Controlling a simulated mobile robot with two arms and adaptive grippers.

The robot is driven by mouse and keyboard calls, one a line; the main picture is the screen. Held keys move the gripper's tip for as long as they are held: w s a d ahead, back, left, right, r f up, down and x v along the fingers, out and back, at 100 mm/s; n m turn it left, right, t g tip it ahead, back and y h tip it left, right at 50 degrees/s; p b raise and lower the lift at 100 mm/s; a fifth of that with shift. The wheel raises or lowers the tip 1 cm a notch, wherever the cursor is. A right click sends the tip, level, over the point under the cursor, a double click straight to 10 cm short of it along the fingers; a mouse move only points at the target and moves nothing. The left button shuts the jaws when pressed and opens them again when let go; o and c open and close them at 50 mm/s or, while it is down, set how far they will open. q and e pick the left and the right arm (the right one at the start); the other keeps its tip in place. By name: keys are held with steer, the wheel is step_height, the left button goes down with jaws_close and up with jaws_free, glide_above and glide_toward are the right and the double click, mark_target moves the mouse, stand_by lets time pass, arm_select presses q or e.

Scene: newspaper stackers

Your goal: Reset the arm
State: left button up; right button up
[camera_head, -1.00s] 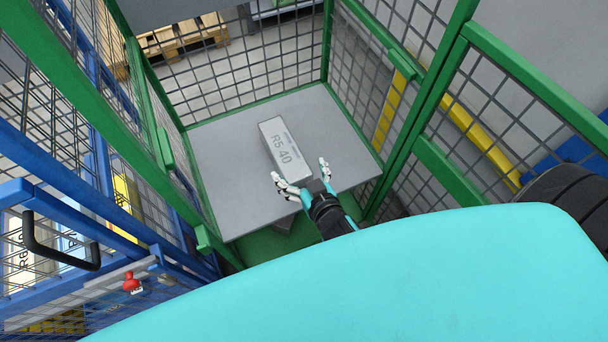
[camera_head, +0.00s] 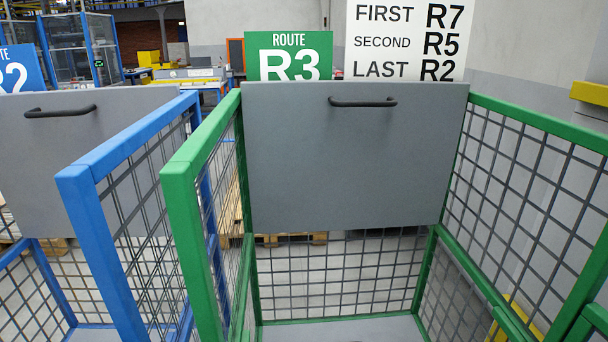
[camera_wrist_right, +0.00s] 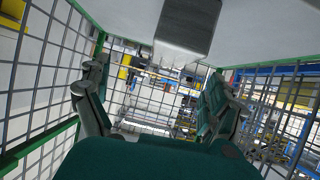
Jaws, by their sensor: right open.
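In the right wrist view, which looks upside down, my right gripper (camera_wrist_right: 157,98) is open, with its fingers apart and nothing between them. A grey block-shaped bundle (camera_wrist_right: 187,28) lies on the pale shelf (camera_wrist_right: 120,20) at the top of that view, apart from the fingers. In the head view, neither gripper shows. The green-framed cage (camera_head: 182,180) marked by the R3 sign (camera_head: 290,58) stands in front of me; only a strip of its grey shelf (camera_head: 345,330) shows, and no bundle is visible there.
A blue-framed cage (camera_head: 90,200) stands close on the left. A grey panel with a black handle (camera_head: 362,102) spans the green cage's back. A white board (camera_head: 405,40) lists R7 first, R5 second, R2 last. Mesh walls surround my right gripper.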

steer(key=s+d+r+n+g, duration=0.2)
steer(key=s+d+g, duration=0.2)
steer(key=s+g, duration=0.7)
step_height(320, 180, down, 24)
steer(key=s+p, duration=0.1)
steer(key=s, duration=0.2)
arm_select(q)
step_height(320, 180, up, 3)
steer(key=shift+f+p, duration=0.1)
steer(key=shift+p, duration=0.75)
arm_select(e)
steer(key=s+d+f, duration=0.2)
steer(key=s+f, duration=1.3)
steer(key=s, duration=0.2)
steer(key=shift+d+f, duration=0.3)
steer(key=shift+f, duration=0.05)
